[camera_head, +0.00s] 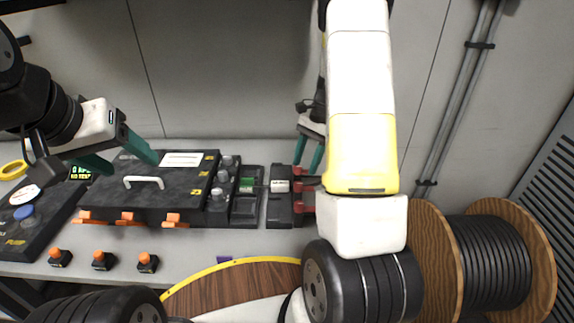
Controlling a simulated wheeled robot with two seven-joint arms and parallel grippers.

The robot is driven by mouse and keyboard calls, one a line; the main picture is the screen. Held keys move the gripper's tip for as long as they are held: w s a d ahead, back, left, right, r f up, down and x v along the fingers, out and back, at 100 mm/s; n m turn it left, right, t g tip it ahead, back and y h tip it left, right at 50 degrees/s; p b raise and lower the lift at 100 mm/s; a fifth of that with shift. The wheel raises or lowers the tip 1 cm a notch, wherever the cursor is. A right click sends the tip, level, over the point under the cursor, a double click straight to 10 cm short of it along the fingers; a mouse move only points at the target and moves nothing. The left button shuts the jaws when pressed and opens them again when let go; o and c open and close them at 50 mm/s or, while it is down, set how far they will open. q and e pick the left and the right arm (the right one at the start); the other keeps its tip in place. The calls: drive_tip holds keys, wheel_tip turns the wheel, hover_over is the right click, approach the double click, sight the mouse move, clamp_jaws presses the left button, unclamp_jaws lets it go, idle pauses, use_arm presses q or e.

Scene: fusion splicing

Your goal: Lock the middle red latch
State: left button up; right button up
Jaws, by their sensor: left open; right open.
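Several red latches stick out from the right side of a small black splicing unit (279,208). The middle red latch (304,187) sits between an upper red latch (299,170) and a lower one (305,209). My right arm hides part of this area, and I cannot tell whether the latches are locked. My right gripper (309,166) is open, with its teal fingers pointing down just above the latches. I cannot tell whether it touches one. My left gripper (127,161) is open and empty over the black case (110,195), away from the latches.
The case has a white handle (143,182) and orange latches (127,218) along its front. Several orange-topped knobs (103,260) stand on the bench (205,250). A gauge panel (30,228) is at the left. A cable spool (487,262) stands at the right.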

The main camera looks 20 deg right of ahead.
sight(299, 183)
drive_tip(key=x, duration=0.6)
drive_tip(key=shift+a+f, duration=0.1)
drive_tip(key=shift+f, duration=0.05)
drive_tip(key=shift+c, duration=0.2)
